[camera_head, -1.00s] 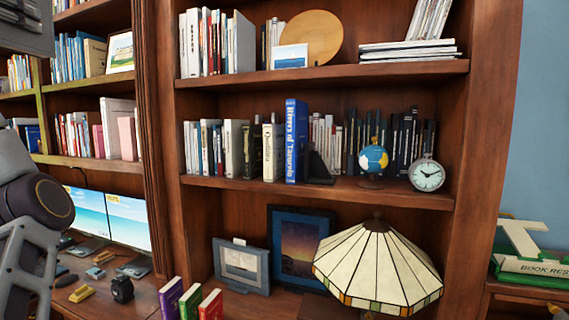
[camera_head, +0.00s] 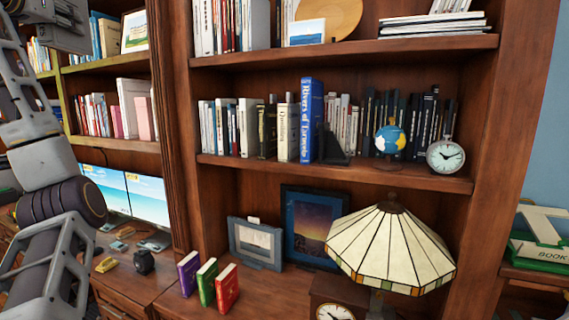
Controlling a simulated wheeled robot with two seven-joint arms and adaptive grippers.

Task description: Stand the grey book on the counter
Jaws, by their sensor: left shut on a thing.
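The counter (camera_head: 262,293) is the wooden ledge under the bookcase's lowest bay. A purple book (camera_head: 188,273), a green book (camera_head: 207,282) and a red book (camera_head: 227,287) stand upright on its left part. My left arm rises along the left edge and bends in at the top. My left gripper (camera_head: 70,38) is at the top left corner, partly cut off, high above and left of the counter. It is shut on a grey thing, taken as the grey book, whose outline I cannot separate clearly from the gripper. My right gripper is out of view.
Framed pictures (camera_head: 256,243) stand at the back of the counter. A stained-glass lamp (camera_head: 392,248) and a clock in a wooden case (camera_head: 333,312) take up its right part. Bare counter shows in front of the pictures. Two monitors (camera_head: 148,200) stand on the left desk.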

